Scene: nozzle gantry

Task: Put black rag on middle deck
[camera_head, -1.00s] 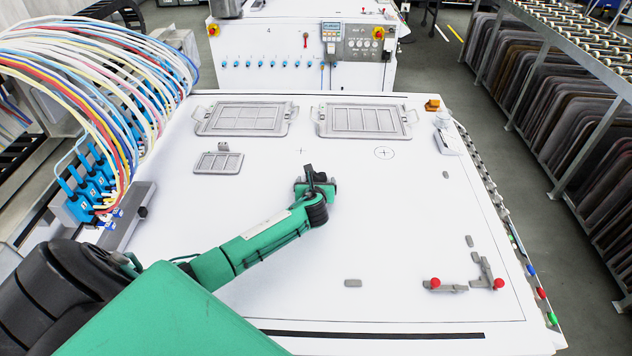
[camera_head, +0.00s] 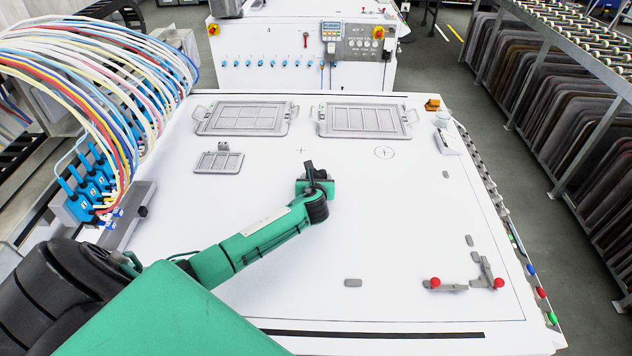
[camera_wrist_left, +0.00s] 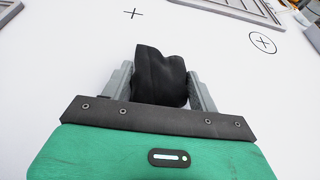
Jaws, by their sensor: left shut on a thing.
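The black rag (camera_wrist_left: 160,76) is a crumpled dark cloth between the two grey fingers of my left gripper (camera_wrist_left: 161,88) in the left wrist view. The gripper is shut on it. In the head view the rag (camera_head: 310,172) shows as a small dark shape at the tip of my green left arm, over the middle of the white deck (camera_head: 400,220). I cannot tell whether the rag touches the deck. My right gripper is not in view.
Two grey frames with handles (camera_head: 243,118) (camera_head: 362,121) lie at the deck's back. A smaller frame (camera_head: 218,162) lies at left. Red-knobbed clamps (camera_head: 447,286) are at front right. Coloured hoses (camera_head: 120,85) arch on the left. The deck around the gripper is clear.

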